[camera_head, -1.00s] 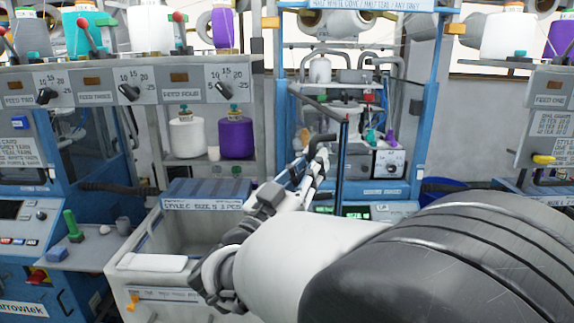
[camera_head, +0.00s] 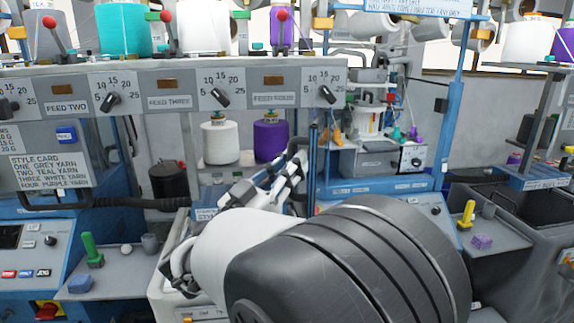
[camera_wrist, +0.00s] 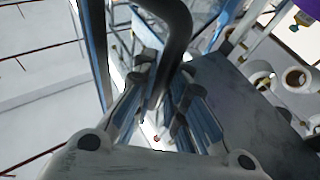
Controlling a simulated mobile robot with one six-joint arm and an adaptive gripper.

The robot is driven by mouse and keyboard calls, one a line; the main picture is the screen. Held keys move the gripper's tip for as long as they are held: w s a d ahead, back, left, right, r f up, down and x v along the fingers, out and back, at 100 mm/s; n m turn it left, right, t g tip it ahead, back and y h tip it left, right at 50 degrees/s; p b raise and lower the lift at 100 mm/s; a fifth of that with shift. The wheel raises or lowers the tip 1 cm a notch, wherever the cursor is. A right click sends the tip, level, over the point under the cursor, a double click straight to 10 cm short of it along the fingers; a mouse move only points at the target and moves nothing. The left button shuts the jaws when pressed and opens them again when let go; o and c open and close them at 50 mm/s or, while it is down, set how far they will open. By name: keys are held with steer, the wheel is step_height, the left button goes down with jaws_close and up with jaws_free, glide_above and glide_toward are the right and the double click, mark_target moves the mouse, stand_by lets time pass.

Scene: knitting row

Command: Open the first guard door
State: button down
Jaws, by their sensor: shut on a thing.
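The guard door (camera_head: 313,165) is a blue-framed panel with a dark edge post, seen almost edge-on in the head view. It stands swung out from the machine, and the machine's inside shows to its right. Its black bent handle (camera_head: 298,143) is at the post; in the wrist view the handle (camera_wrist: 178,35) runs down between my fingers. My gripper (camera_head: 292,168) is shut on this handle, and its fingers (camera_wrist: 163,92) lie on both sides of the bar in the wrist view. My arm hides the lower part of the door.
The open machine (camera_head: 375,160) holds a white unit with a dial and small coloured pieces. A feed panel (camera_head: 170,95) with knobs and yarn cones is at the left. A side shelf (camera_head: 120,262) with a green peg is at lower left, another shelf (camera_head: 490,235) at right.

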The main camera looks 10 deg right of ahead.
steer(key=shift+w+a+r, duration=0.1)
steer(key=shift+w+a, duration=0.05)
steer(key=shift+a, duration=0.2)
steer(key=c, duration=1.9)
jaws_free()
steer(key=v, duration=1.2)
steer(key=shift+w+g, duration=0.1)
steer(key=shift+g, duration=0.2)
